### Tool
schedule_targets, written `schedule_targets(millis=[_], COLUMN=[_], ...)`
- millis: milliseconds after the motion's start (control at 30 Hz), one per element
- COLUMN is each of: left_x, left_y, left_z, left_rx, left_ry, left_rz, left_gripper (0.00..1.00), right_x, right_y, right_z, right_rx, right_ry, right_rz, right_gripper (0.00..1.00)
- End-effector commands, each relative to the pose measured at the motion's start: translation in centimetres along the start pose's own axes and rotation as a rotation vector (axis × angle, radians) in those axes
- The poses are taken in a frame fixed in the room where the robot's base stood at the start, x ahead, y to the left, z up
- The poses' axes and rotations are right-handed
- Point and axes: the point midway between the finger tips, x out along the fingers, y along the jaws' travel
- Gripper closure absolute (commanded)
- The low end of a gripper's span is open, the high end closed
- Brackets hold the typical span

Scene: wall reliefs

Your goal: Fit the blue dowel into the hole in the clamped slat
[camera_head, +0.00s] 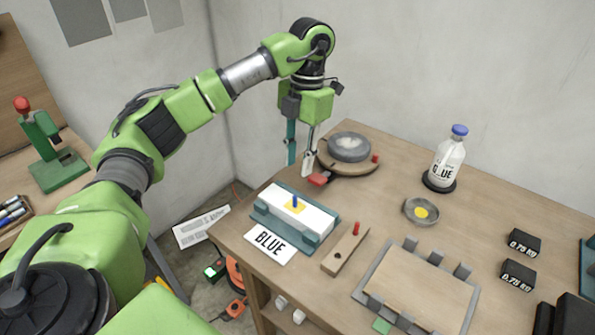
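A short blue dowel (295,201) stands upright at a yellow patch on a white slat (313,217). I cannot tell how deep its lower end sits. The slat lies between the teal jaws of a clamp (308,243) near the table's left edge. My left gripper (300,163) points down behind the clamp, apart from the dowel. Its two fingers are spread with nothing seen between them. My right gripper is not in view.
A "BLUE" card (270,243) lies before the clamp. A wooden strip (345,249) with a red peg lies to its right. A grey dish (349,147), a blue-capped bottle (447,158), a small bowl (421,211), a slotted tray (418,283) and black weights (518,275) stand around.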

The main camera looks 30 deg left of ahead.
Motion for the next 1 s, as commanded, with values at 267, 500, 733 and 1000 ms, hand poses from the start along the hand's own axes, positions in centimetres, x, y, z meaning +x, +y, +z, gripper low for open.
schedule_targets(millis=[267,500,733,1000], left_x=[-0.3,-0.3,-0.1,0.4], left_y=[0.0,0.1,0.2,0.3], left_z=[0.0,0.0,-0.1,-0.2], left_rx=[0.000,0.057,0.391,0.909], left_ry=[0.000,-0.003,-0.022,-0.047], left_rz=[-0.001,0.001,0.007,0.030], left_gripper=[0.74,1.00,1.00,1.00], right_x=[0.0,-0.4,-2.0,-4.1], right_y=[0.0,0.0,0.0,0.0], right_z=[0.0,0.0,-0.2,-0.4], right_rx=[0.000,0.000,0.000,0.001], right_ry=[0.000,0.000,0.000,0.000], right_rz=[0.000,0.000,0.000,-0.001], right_gripper=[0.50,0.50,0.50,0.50])
